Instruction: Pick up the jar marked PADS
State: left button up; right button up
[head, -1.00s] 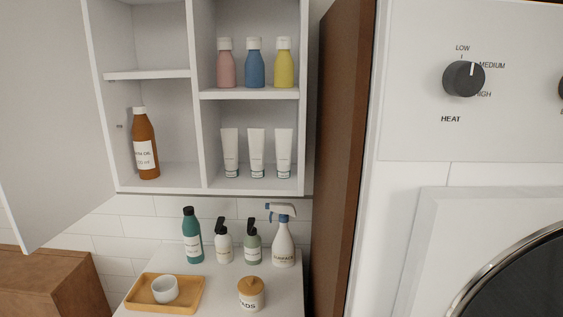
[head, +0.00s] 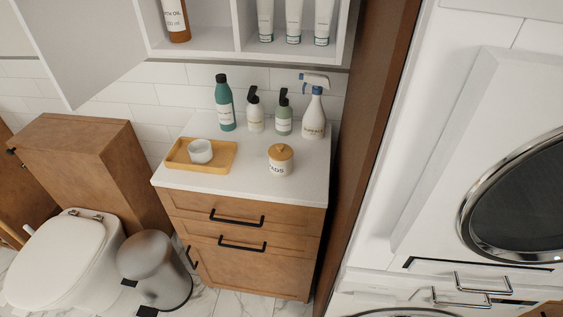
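The jar (head: 281,161) is white with a wooden lid and a small knob. The visible part of its label reads "ADS". It stands upright on the white top of a wooden cabinet (head: 305,186), near the front and right of the middle. Nothing covers it in the head view. Neither of my grippers shows in the head view.
A wooden tray (head: 176,163) with a white cup (head: 200,151) is left of the jar. Behind stand a teal bottle (head: 225,104), two pump bottles and a spray bottle (head: 314,113). An open wall cabinet (head: 197,46) hangs above. A dark wooden panel (head: 372,120) rises at the right.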

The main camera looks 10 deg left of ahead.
aim_at(279, 169)
jog(key=k+l+z, duration=0.15)
jog(key=l, duration=0.2)
jog(key=k+l+z, duration=0.35)
jog(key=l, duration=0.4)
